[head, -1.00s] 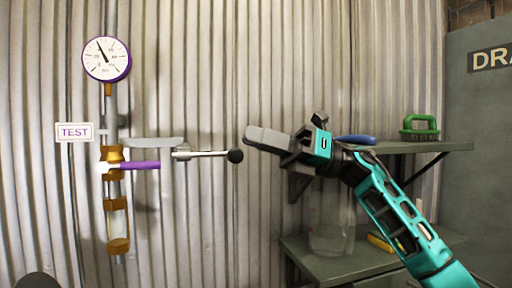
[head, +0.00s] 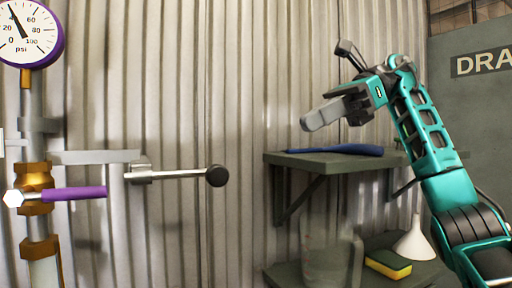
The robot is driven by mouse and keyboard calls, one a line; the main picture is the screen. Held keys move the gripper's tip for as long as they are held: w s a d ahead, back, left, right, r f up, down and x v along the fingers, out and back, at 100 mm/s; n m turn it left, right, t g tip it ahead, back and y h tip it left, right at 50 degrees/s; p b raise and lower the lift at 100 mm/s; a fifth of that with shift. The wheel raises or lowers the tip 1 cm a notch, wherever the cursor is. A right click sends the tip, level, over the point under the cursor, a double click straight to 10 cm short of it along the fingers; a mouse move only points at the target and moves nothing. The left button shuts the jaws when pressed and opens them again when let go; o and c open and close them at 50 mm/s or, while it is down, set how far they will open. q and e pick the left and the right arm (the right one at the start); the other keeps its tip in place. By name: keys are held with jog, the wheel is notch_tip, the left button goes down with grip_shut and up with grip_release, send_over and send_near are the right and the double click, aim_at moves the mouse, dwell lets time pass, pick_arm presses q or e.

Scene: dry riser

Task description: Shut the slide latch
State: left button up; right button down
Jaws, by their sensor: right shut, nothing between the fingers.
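The slide latch shows at the left of the head view as a bright metal rod (head: 182,174) ending on the right in a black round knob (head: 217,175). The rod's left end sits in a small grey holder (head: 140,173) by the pipe. My right gripper (head: 311,120) is up and to the right of the knob, clear of it, with its grey fingers shut and empty, pointing left and slightly down. It touches nothing that I can see. My left gripper is not in view.
A pressure gauge (head: 28,32) tops the pipe, with a purple-handled valve (head: 75,194) below. A shelf unit (head: 290,158) stands right of the latch, holding a blue object (head: 345,149), a sponge (head: 388,264) and a white funnel (head: 414,241). The wall between knob and shelf is clear.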

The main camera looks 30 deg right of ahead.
pick_arm(q)
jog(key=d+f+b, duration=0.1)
jog(key=b, duration=0.2)
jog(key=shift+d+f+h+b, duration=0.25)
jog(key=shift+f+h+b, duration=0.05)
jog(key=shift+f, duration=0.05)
pick_arm(e)
jog(key=x, duration=1.3)
jog(key=shift+a+f, duration=0.15)
jog(key=shift+a, duration=0.2)
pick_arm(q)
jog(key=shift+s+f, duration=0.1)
pick_arm(e)
jog(key=shift+s, duration=0.1)
